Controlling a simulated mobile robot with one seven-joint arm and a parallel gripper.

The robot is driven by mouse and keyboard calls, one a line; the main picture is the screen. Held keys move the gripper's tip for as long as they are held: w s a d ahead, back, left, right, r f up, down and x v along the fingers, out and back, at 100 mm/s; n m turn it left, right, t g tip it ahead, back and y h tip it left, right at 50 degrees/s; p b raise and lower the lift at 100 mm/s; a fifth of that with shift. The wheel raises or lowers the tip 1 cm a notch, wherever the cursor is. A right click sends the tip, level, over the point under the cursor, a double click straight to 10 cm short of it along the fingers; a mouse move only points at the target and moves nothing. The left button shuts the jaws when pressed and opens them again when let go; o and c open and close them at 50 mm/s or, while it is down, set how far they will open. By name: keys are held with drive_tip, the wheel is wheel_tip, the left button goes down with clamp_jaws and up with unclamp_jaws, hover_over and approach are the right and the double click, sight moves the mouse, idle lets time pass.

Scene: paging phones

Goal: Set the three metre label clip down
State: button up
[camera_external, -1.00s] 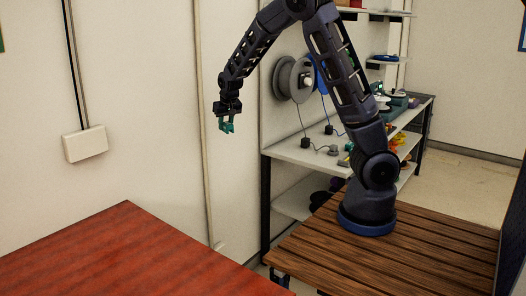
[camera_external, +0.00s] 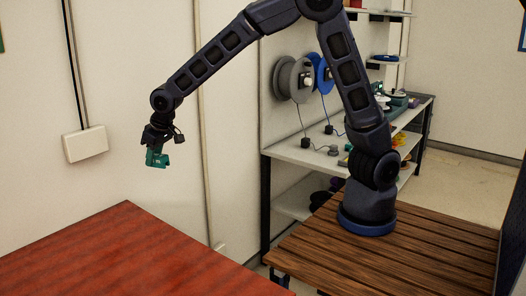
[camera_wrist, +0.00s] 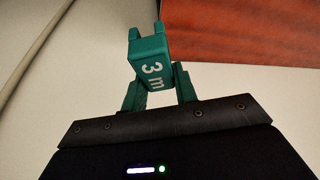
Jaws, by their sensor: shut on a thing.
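The three metre label clip (camera_wrist: 150,62) is a teal block with white "3 m" lettering and two short prongs at its far end. My gripper (camera_wrist: 158,92) has teal fingers and is shut on the clip in the wrist view. In the external view my gripper (camera_external: 157,150) hangs in the air beyond the left table's far corner, with the clip (camera_external: 157,161) at its lower end. The clip touches no surface there. The exact finger contact is too small to tell in the external view.
A bare red-brown table (camera_external: 120,250) fills the lower left; its edge also shows in the wrist view (camera_wrist: 240,30). A white wall box (camera_external: 85,144) with a cable is behind. A shelf (camera_external: 300,152) with cable reels (camera_external: 294,80) stands at the right, beside a slatted wooden bench (camera_external: 400,262).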

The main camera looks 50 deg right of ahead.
drive_tip(key=s+a+n+y, duration=0.1)
drive_tip(key=s+a+n, duration=0.2)
drive_tip(key=s+a, duration=0.8)
drive_tip(key=n+y, duration=0.1)
drive_tip(key=n, duration=0.1)
hover_over(137, 271)
drive_tip(key=s+d, duration=0.1)
drive_tip(key=shift+g, duration=0.4)
wheel_tip(137, 271, down, 18)
drive_tip(key=shift+s+f, duration=0.1)
drive_tip(key=shift+f, duration=0.05)
drive_tip(key=shift+f, duration=0.15)
drive_tip(key=o, duration=0.9)
drive_tip(key=shift+o, duration=0.2)
